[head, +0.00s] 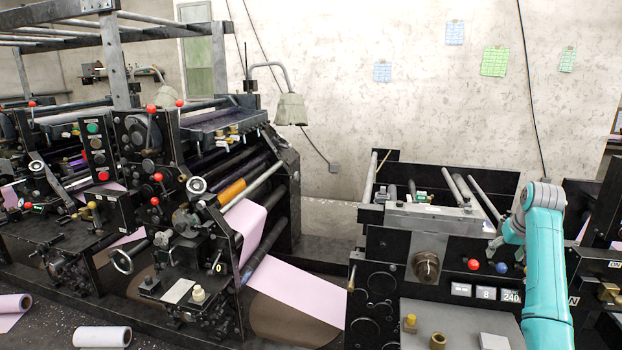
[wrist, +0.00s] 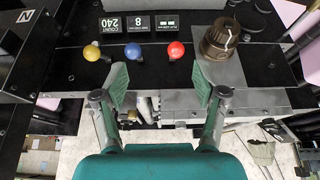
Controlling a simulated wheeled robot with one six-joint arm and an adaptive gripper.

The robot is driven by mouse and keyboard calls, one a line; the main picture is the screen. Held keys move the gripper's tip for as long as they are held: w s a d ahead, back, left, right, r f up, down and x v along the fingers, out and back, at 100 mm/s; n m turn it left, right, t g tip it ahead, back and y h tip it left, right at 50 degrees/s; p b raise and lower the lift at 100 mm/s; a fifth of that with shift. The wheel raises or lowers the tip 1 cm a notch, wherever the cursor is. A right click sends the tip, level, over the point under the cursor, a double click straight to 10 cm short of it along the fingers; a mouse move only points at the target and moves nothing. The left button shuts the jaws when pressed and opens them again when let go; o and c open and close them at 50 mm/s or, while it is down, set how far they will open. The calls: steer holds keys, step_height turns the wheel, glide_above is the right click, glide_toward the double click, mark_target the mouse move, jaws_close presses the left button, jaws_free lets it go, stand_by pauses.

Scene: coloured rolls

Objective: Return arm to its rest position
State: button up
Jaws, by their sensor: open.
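My gripper (wrist: 159,88) shows in the wrist view with its two green-padded fingers spread wide apart. Nothing is held between them. Beyond the fingertips is a black machine panel with a yellow knob (wrist: 92,52), a blue knob (wrist: 132,51) and a red knob (wrist: 176,50). The blue and red knobs appear in the gap between the fingers, but contact cannot be told. In the head view my teal arm (head: 546,260) rises at the right edge, bent at the top.
The panel carries counters (wrist: 124,23) and a brown ribbed spindle (wrist: 221,39); the spindle also shows in the head view (head: 426,267). A large press (head: 180,200) with a pink web fills the left.

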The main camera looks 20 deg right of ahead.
steer(key=a+f+n+t, duration=0.1)
steer(key=a+f, duration=0.7)
steer(key=f, duration=0.4)
steer(key=a+f+t, duration=0.1)
steer(key=a+f, duration=0.7)
steer(key=f, duration=0.4)
steer(key=s+a+f+n+t, duration=0.1)
steer(key=s+a+f, duration=0.55)
steer(key=a, duration=0.25)
steer(key=s+a+f+n+t, duration=0.1)
steer(key=s+a+f+t, duration=0.1)
steer(key=s+a+f, duration=0.65)
steer(key=s+a+r+n+t, duration=0.1)
steer(key=s+a+r+t, duration=0.3)
steer(key=s+a, duration=1.25)
steer(key=s+a+r+n+y, duration=0.1)
steer(key=s+a+r, duration=0.1)
steer(key=s+r, duration=0.7)
steer(key=s+a+r+n+t+y, duration=0.1)
steer(key=s+a+r, duration=0.1)
steer(key=s+r, duration=0.7)
steer(key=shift+s+r+t, duration=0.25)
steer(key=shift+r+t, duration=0.05)
steer(key=shift+r, duration=0.3)
